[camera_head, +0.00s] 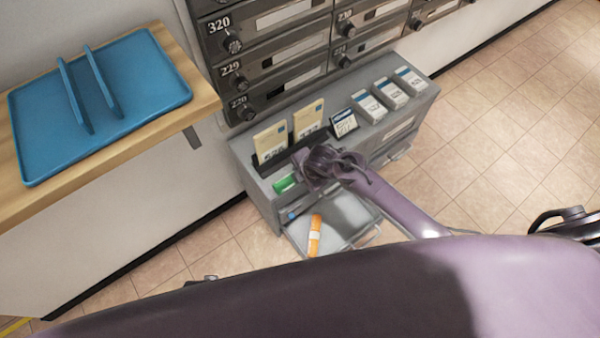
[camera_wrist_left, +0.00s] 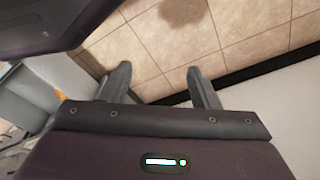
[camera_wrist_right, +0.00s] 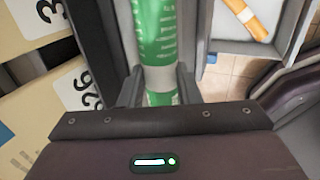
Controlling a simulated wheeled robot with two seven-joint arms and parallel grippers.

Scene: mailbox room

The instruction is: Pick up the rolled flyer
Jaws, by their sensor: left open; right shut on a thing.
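A green rolled flyer (camera_head: 285,184) with a white band lies at the top of the grey cabinet, partly hidden by my right gripper (camera_head: 312,175). In the right wrist view the green roll (camera_wrist_right: 154,28) runs between the fingers of my right gripper (camera_wrist_right: 159,85), which is shut on it around the white band. An orange roll (camera_head: 314,236) with a pale band lies in the open drawer (camera_head: 345,212); it also shows in the right wrist view (camera_wrist_right: 246,18). My left gripper (camera_wrist_left: 160,85) is open and empty, above the tiled floor.
Number cards (camera_head: 270,142) stand in a dark holder beside my right gripper, with several white boxes (camera_head: 390,92) further right on the cabinet. Numbered mailboxes (camera_head: 270,50) rise behind. A blue tray (camera_head: 140,75) rests on a wooden counter (camera_head: 190,70) at left.

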